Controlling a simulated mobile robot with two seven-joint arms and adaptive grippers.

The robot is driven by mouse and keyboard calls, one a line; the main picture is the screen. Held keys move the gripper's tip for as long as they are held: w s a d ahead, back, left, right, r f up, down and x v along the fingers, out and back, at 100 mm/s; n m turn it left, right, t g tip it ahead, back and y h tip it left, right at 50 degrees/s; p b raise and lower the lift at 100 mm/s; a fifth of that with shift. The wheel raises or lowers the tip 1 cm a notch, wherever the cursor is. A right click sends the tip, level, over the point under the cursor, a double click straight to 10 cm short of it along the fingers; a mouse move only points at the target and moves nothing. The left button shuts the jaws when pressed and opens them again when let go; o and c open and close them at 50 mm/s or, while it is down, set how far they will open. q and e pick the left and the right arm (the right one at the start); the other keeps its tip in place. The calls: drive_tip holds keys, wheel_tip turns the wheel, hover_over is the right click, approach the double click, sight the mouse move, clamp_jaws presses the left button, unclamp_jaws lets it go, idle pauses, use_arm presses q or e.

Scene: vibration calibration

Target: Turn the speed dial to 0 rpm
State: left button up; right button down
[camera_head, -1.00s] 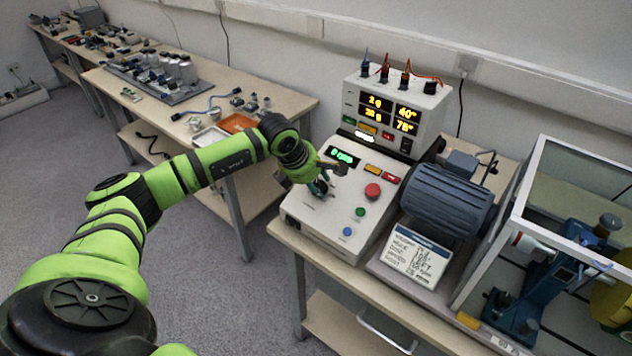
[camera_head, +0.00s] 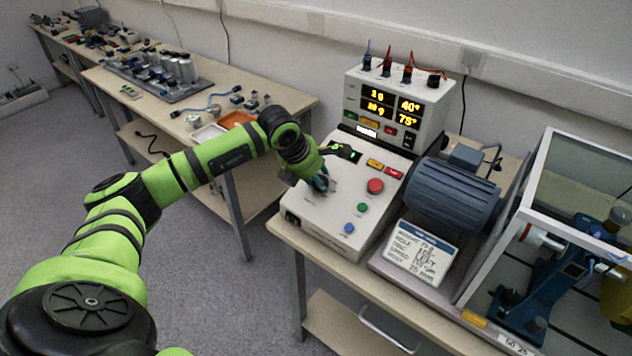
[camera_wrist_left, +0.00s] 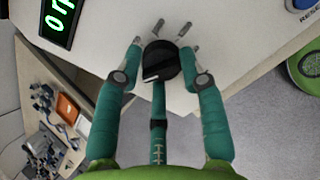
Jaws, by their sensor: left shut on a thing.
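The speed dial (camera_wrist_left: 160,62) is a round black knob with a white pointer mark, on the pale top of the control console (camera_head: 320,222). In the left wrist view the green-digit display (camera_wrist_left: 60,18) is cut off by the frame edge and shows a 0 followed by letters. My left gripper (camera_head: 320,183) is over the console, and in the left wrist view its teal fingers (camera_wrist_left: 161,58) are shut on the dial from both sides. In the head view the gripper hides the dial and part of the display (camera_head: 346,152). My right gripper is not in view.
A red button (camera_head: 375,186), a green button (camera_head: 362,208) and a blue button (camera_head: 349,229) lie to the right of the gripper. Behind stands a readout box (camera_head: 397,103) with amber digits. A grey motor (camera_head: 453,198) and a framed clear enclosure (camera_head: 545,200) stand at right.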

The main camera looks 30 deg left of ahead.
use_arm(q)
drive_tip(key=n+b, duration=0.1)
drive_tip(key=n, duration=0.1)
drive_tip(key=n+b, duration=0.1)
drive_tip(key=shift+w+d+f+n, duration=0.1)
drive_tip(key=shift+d+n, duration=0.1)
drive_tip(key=shift+n, duration=0.2)
drive_tip(key=n+b, duration=0.2)
drive_tip(key=n, duration=0.1)
drive_tip(key=shift+n, duration=0.3)
drive_tip(key=n+b, duration=0.2)
drive_tip(key=n, duration=0.1)
drive_tip(key=shift+a+r+n+y, duration=0.1)
drive_tip(key=shift+r+n+y, duration=0.1)
drive_tip(key=shift+n+y, duration=0.1)
drive_tip(key=shift+a+r+n+b, duration=0.15)
drive_tip(key=shift+n+b, duration=0.45)
drive_tip(key=shift+n, duration=1.1)
drive_tip(key=shift+r, duration=0.1)
drive_tip(key=o, duration=1)
drive_tip(key=shift+o, duration=0.7)
drive_tip(key=shift+w+f, duration=0.1)
drive_tip(key=shift+f, duration=0.15)
